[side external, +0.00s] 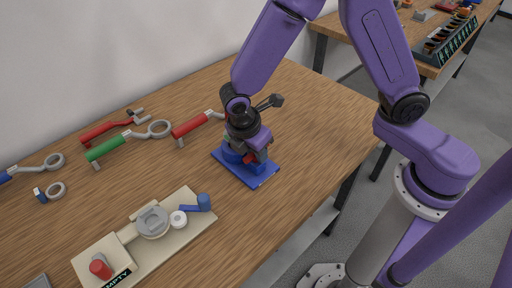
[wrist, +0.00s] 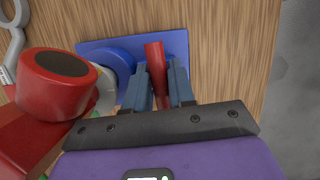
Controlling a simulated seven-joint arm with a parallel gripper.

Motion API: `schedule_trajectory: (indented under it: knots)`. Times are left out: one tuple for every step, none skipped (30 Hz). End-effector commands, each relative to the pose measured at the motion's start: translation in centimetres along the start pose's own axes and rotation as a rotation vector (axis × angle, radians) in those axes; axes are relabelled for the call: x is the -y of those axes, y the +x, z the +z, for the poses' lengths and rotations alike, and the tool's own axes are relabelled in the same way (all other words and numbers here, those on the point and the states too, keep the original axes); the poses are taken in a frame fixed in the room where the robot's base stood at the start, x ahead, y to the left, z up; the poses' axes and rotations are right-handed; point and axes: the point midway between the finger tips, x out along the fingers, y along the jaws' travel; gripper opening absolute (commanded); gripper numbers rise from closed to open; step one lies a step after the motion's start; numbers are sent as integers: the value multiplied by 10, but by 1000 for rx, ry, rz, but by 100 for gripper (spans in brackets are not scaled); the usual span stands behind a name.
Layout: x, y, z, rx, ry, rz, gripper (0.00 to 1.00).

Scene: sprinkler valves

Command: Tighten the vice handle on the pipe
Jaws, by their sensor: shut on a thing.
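The blue vice stands near the right part of the wooden table, and its flat base (side external: 262,181) shows in the side view. In the wrist view its blue plate (wrist: 178,42) and a round blue part lie beyond my fingers. My gripper (wrist: 158,80) points down at the vice with its two blue-grey fingers on either side of the red vice handle (wrist: 154,55), shut on it. A large red cylinder with a dark end (wrist: 58,82), perhaps the pipe, stands close at the left of the wrist view. My wrist hides most of the vice in the side view.
A beige board (side external: 200,228) with a valve, a blue handle and a red knob lies at the front. The table's right edge is close to the vice.

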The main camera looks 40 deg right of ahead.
Motion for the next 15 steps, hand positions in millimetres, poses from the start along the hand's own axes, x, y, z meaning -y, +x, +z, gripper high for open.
schedule_trajectory:
  knots:
    - [0,0,0,0,3,-1,0]
    - [0,0,0,0,2,0,0]
    - [0,0,0,0,1,0,0]
    - [0,0,0,0,1,0,0]
    - [0,0,0,0,0,0,34]
    - [0,0,0,0,0,0,47]
    - [0,0,0,0,-1,0,54]
    - [0,0,0,0,-1,1,54]
    - [0,0,0,0,-2,1,54]
    - [0,0,0,0,-2,1,54]
    - [0,0,0,0,-2,1,54]
    - [0,0,0,0,-2,1,54]
    - [0,0,0,0,-3,1,54]
    - [0,0,0,0,-3,1,54]
    - [0,0,0,0,-3,1,54]
